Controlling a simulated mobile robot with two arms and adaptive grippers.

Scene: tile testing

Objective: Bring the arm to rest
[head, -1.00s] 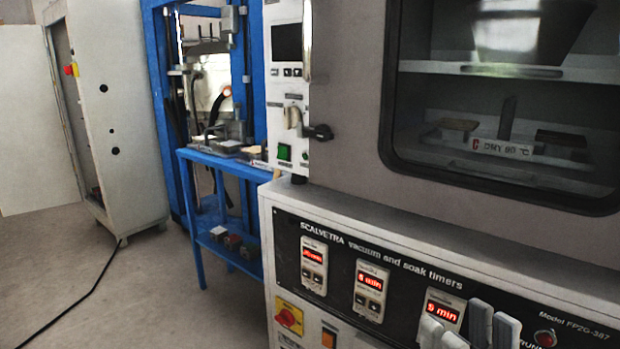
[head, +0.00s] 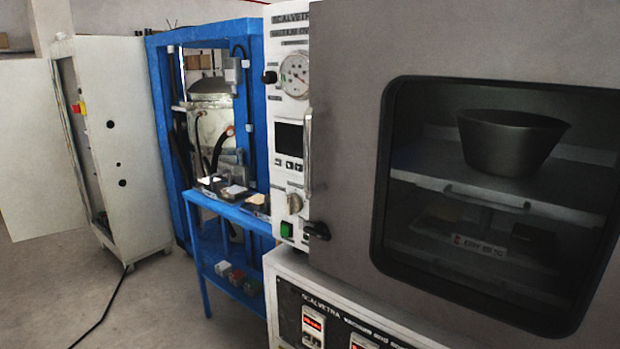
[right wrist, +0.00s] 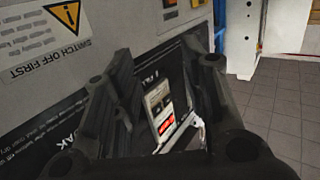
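My right gripper (right wrist: 157,70) shows in the right wrist view. Its two dark fingers are apart, and nothing is held between them. Beyond the gap is a dark control panel (right wrist: 172,75) with lit red displays; I cannot tell how far it is from the fingertips. In the head view neither gripper nor arm shows. My left gripper is in no current view.
The grey vacuum oven (head: 345,120) fills the right of the head view, with a dark bowl (head: 510,140) behind its window. A blue bench (head: 235,212) and white cabinet (head: 120,150) stand left. Open floor (head: 150,310) lies in front of them, crossed by a black cable (head: 100,312).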

